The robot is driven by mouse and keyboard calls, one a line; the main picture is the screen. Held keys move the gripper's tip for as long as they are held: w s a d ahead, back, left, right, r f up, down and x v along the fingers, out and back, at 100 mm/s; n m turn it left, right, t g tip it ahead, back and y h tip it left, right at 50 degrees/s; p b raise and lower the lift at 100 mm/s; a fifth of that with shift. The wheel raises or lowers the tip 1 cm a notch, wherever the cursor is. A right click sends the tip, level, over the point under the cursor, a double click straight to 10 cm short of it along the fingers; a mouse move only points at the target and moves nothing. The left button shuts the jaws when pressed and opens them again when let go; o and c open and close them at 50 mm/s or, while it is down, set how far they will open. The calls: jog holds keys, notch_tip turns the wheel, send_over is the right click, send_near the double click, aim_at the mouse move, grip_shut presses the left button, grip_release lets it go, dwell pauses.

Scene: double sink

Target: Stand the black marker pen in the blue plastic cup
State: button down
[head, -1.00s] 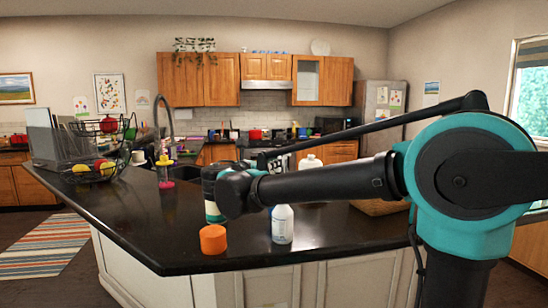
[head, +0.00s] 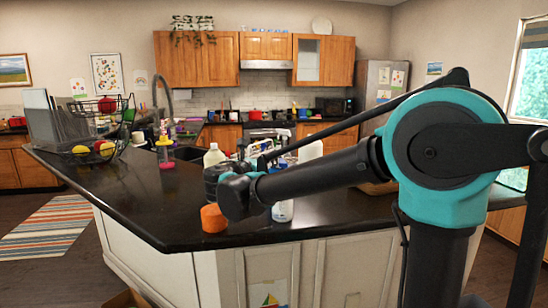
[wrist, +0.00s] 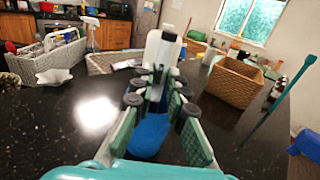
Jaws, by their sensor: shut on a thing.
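In the wrist view my gripper (wrist: 162,84) points out over the dark counter, its green-padded fingers close together at the far ends. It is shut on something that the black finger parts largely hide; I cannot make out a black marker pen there. A smooth blue thing (wrist: 150,134) shows between the fingers; I cannot tell whether it is the blue plastic cup. A white object (wrist: 162,50) stands beyond the fingertips. In the head view my arm hides much of the gripper, and I cannot pick out the pen or the cup.
The dark counter (head: 130,205) holds an orange item (head: 213,218), a bottle (head: 282,210) and a cream bottle (head: 213,155) near my arm. A wire fruit basket (head: 95,145) stands at the left. The wrist view shows a woven basket (wrist: 232,84) at the right and open counter at the left.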

jog(key=c, duration=1.4)
grip_release()
jog(key=shift+c, duration=0.2)
jog(key=v, duration=1.2)
jog(key=shift+a, duration=0.1)
